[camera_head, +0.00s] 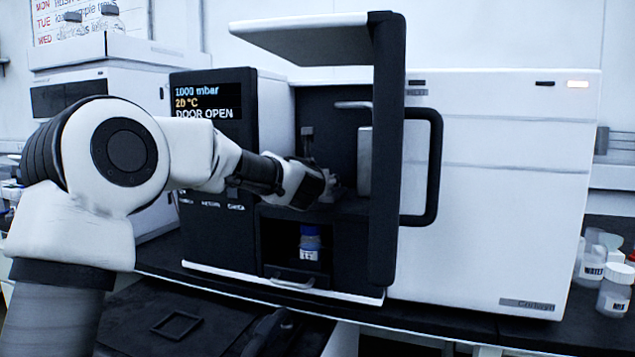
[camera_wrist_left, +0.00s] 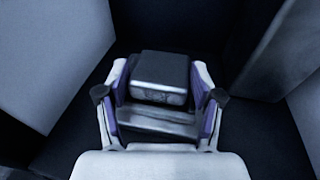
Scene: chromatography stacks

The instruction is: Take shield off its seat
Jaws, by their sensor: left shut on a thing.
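My left gripper (camera_head: 325,184) reaches into the open chamber of the instrument. In the left wrist view, my left gripper (camera_wrist_left: 160,82) has its purple-lined fingers on either side of a grey, box-like piece with a dark top, seemingly the shield (camera_wrist_left: 161,68). The gripper is shut on it. In the head view the gripper mostly hides this piece. Its seat is hidden beneath it, and I cannot tell whether the two touch. My right gripper does not show.
The instrument door (camera_head: 388,150) stands open, with its handle (camera_head: 436,165) to the right of the chamber. The display (camera_head: 212,103) reads DOOR OPEN. A blue-capped bottle (camera_head: 310,243) stands in the lower bay. White bottles (camera_head: 614,288) stand at far right.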

